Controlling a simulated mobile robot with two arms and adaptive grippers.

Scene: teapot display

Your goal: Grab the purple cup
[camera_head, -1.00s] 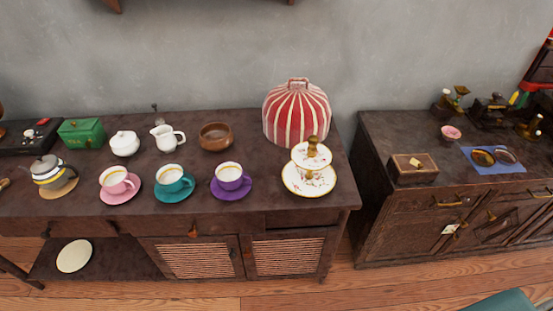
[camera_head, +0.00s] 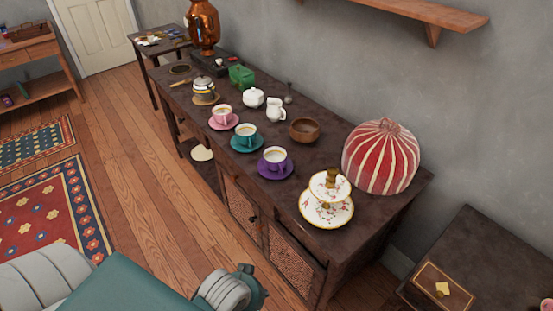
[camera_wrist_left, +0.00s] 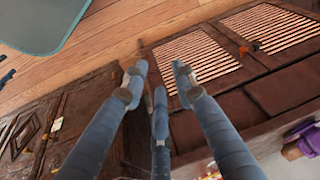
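The purple cup (camera_head: 275,156) stands upright on a purple saucer (camera_head: 266,171) on the dark sideboard (camera_head: 310,150). A purple item, which looks like the cup or its saucer, is cut off at the right edge of the left wrist view (camera_wrist_left: 306,134). My left gripper (camera_wrist_left: 158,76) shows only in the wrist view. Its three fingers are spread apart with nothing between them. It is in front of the sideboard, apart from the purple item. My right gripper is in neither view.
Left of the purple cup is a teal cup (camera_head: 246,131), then a pink cup (camera_head: 222,112). A wooden bowl (camera_head: 304,131) stands behind it. A tiered stand (camera_head: 327,214) and a red striped cosy (camera_head: 382,158) are to its right. A second cabinet (camera_head: 475,255) stands at lower right.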

